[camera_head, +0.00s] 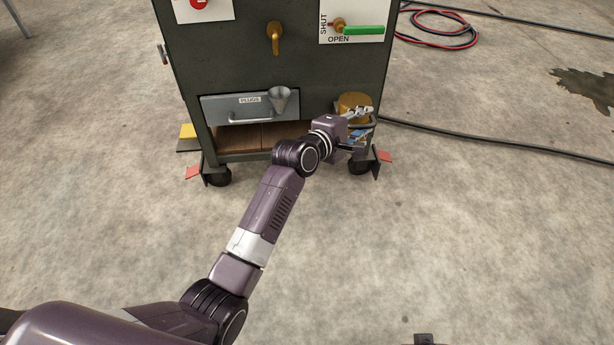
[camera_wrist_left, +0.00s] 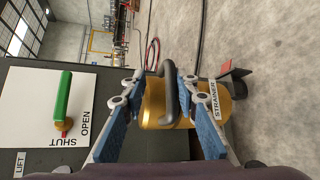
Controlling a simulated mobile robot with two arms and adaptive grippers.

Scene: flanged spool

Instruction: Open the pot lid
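The pot is a brass cylinder (camera_head: 352,101) at the lower right corner of the dark cabinet, partly hidden by my left gripper. In the left wrist view its brass lid (camera_wrist_left: 152,108) carries a dark bar handle (camera_wrist_left: 172,88), with a label reading STRAINER beside it. My left gripper (camera_head: 360,113) is at the pot. In the wrist view its two blue-padded fingers (camera_wrist_left: 160,98) are spread apart, with the handle showing between them. A gap shows on each side of the handle; I cannot tell how deep it lies between the fingers.
The wheeled cabinet (camera_head: 235,60) has a green lever (camera_head: 363,30) on a SHUT/OPEN plate, a brass tap (camera_head: 274,38), and a PLUGS drawer (camera_head: 228,108) with a funnel (camera_head: 281,98). A black hose (camera_head: 470,140) crosses the floor at right. The floor in front is clear.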

